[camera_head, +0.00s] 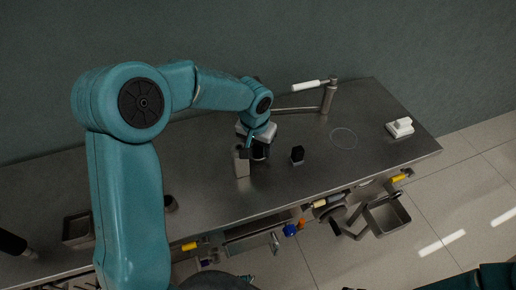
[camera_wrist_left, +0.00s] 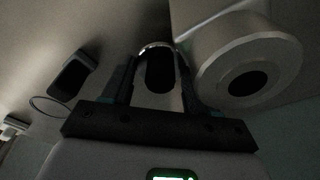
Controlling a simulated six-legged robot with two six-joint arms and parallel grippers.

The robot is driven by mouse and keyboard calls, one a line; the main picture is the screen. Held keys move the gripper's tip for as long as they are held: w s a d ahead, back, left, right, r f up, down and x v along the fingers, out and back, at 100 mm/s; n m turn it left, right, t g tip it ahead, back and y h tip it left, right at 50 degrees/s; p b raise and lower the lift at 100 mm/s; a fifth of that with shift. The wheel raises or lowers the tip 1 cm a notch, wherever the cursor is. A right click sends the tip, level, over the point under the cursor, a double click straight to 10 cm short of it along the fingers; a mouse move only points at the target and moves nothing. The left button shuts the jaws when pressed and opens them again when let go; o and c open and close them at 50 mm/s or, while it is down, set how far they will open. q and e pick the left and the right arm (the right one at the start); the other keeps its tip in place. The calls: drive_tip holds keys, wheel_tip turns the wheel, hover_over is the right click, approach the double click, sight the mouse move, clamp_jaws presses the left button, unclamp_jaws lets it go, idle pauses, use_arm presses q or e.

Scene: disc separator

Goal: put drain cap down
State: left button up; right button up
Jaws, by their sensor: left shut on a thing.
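My left gripper (camera_head: 259,147) points down over the middle of the steel table. In the left wrist view the gripper (camera_wrist_left: 158,80) is shut on a small dark round piece with a bright metal rim, which I take as the drain cap (camera_wrist_left: 160,72). In the head view the cap (camera_head: 259,153) is a dark spot under the fingers, partly hidden. I cannot tell whether it touches the table. A metal housing with a round dark opening (camera_wrist_left: 248,84) stands close beside the gripper in the wrist view. My right gripper is out of view.
The steel table (camera_head: 330,170) is clear between these things.

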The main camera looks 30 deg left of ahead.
use_arm(q)
drive_tip(key=shift+f, duration=0.7)
drive_tip(key=shift+f+b, duration=0.2)
drive_tip(key=shift+b, duration=0.1)
drive_tip(key=o, duration=1.2)
drive_tip(key=shift+r, duration=0.1)
